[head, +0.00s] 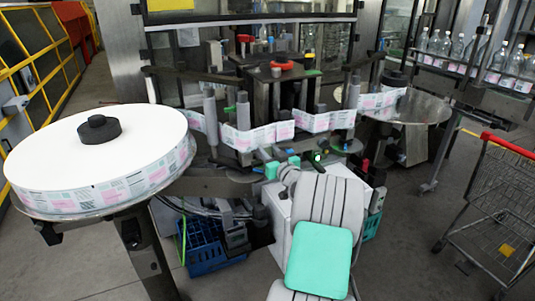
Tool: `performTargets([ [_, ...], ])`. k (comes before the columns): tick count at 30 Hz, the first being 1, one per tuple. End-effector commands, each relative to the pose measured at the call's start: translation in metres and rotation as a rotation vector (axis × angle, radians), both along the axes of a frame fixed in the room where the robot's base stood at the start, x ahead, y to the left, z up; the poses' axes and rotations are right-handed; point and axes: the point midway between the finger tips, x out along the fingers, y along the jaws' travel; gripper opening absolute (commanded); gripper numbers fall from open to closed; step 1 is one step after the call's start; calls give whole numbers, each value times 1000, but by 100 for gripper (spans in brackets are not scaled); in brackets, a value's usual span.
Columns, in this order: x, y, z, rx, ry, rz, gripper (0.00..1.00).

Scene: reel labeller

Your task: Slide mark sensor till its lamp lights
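My arm reaches up from the bottom middle, and my gripper (282,166) is at its far end, just below the label web (265,135). Teal parts show at the gripper, but its fingertips are too small and too covered to tell whether they are open or shut, or on anything. A small dark block with a bright green spot (317,157) sits right of the gripper under the web. It may be the mark sensor and its lamp, but I cannot tell for sure. The web, printed pink and grey, runs across the labeller past grey rollers (243,112).
A large white label reel (95,155) lies flat on its disc at left. A blue crate (207,245) stands on the floor below the machine. A round metal table (408,108), bottles on a conveyor (470,50) and a shopping cart (500,200) are at right.

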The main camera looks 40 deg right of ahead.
Motion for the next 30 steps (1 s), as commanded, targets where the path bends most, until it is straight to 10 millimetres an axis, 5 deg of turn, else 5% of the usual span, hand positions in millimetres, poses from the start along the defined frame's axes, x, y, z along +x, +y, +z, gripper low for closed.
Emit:
performTargets([
  [8,0,0,0,0,0,0,53],
  [16,-3,1,0,0,0,0,53],
  [30,-74,21,0,-2,0,-1,53],
])
